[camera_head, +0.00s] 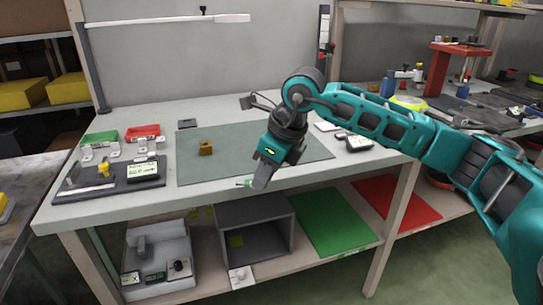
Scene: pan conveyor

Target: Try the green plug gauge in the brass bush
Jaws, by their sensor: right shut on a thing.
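The brass bush (206,148), a small brass-coloured block-like piece, stands on the grey-green mat (185,170) on the workbench. My right gripper (258,183) reaches in from the right and points down near the bench's front edge. It is shut on the green plug gauge (244,184), a thin piece lying crosswise with its green end sticking out to the left of the jaws. The rest of the gauge is hidden by the gripper. The gauge is in front of and to the right of the bush, apart from it. My left gripper is not in view.
A dark tray (80,182) with a yellow piece (104,170) and a small display stands at bench left. Green (99,138) and red (143,132) bins stand behind it. Another small device (358,143) is right of the mat. The mat around the bush is clear.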

